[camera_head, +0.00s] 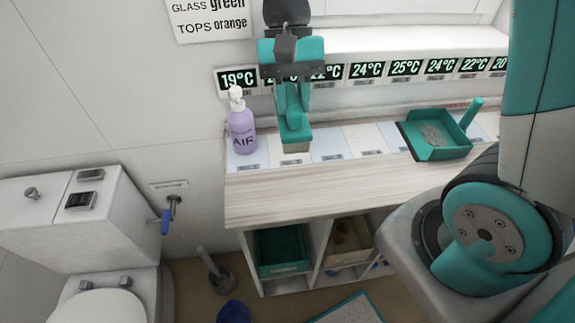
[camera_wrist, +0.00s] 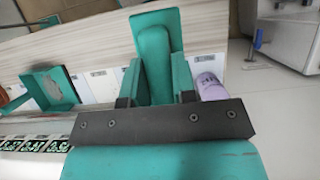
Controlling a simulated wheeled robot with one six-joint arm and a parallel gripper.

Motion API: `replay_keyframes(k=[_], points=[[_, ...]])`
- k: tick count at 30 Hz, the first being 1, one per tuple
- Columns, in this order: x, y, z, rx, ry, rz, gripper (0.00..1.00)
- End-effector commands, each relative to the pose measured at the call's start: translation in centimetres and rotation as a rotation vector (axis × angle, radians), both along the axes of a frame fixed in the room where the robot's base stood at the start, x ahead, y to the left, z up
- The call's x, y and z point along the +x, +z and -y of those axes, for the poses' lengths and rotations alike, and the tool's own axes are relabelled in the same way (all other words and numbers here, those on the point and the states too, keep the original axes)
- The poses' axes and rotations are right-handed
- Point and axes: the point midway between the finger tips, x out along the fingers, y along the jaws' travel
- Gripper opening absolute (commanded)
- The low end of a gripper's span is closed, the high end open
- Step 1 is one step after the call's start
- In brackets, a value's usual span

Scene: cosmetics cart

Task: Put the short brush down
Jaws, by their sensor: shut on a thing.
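A purple pump bottle (camera_head: 241,125) stands close left of the brush. A teal dustpan (camera_head: 437,147) with grey debris lies at the right. The wooden counter front (camera_head: 330,185) is clear. Temperature displays (camera_head: 365,71) line the back. A toilet (camera_head: 95,235) stands left.

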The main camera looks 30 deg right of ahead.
Motion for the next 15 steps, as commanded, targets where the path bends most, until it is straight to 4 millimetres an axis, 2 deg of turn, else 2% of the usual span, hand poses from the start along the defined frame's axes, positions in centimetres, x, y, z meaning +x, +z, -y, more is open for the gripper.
replay_keyframes(k=[1,9,12,15], points=[[-0.1,-1.6,0.0,-0.001,0.001,-0.010,0.03],[-0.2,-9.0,0.0,-0.002,0.001,-0.009,0.03],[-0.2,-11.0,0.1,-0.001,0.001,-0.007,0.03],[0.0,-12.2,0.1,-0.001,-0.001,-0.002,0.03]])
